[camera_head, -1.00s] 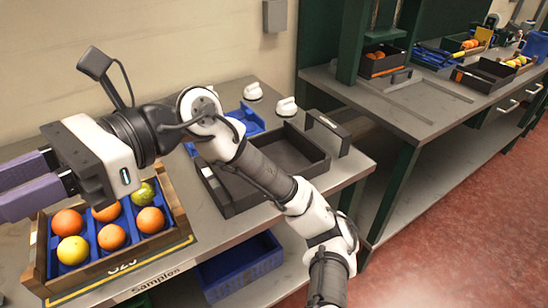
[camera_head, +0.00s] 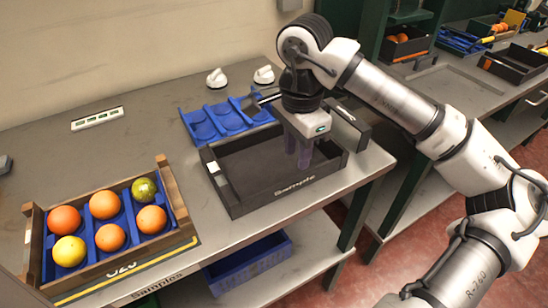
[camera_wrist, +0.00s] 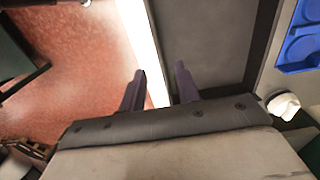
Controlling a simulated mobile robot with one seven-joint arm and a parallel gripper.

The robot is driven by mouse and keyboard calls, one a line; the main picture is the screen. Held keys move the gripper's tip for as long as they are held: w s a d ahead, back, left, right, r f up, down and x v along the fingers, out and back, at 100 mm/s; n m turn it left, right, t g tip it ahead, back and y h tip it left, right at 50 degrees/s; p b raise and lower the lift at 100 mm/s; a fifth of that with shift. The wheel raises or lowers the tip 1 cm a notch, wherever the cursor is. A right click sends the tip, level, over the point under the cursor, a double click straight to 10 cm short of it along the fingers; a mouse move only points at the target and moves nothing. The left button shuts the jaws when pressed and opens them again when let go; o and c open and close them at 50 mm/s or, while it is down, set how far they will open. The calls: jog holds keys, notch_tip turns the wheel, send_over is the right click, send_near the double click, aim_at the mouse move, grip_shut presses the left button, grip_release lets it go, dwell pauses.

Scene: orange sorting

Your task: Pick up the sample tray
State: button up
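The black tray (camera_head: 248,201), with "Sample" on its front wall, stands empty on the bench in the head view. Its dark grey surface (camera_wrist: 212,35) also shows in the wrist view. My gripper (camera_head: 303,160) points down over the right part of this tray. In the wrist view my gripper (camera_wrist: 159,82) has its two fingers apart with nothing held between them. A pale bright strip runs past the fingers there. I cannot tell whether the fingertips touch the tray.
A wooden crate (camera_head: 170,183) holds several oranges and other citrus in a blue insert at left. An empty blue insert (camera_head: 196,130) lies behind the black tray. A blue bin (camera_head: 247,266) is below the bench. The bench between crate and wall is mostly clear.

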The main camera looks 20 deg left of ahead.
aim_at(295, 178)
jog(key=shift+s+f+p, duration=0.1)
jog(key=shift+f+p, duration=1.05)
jog(key=shift+f, duration=2.85)
jog(key=shift+c, duration=0.2)
grip_shut()
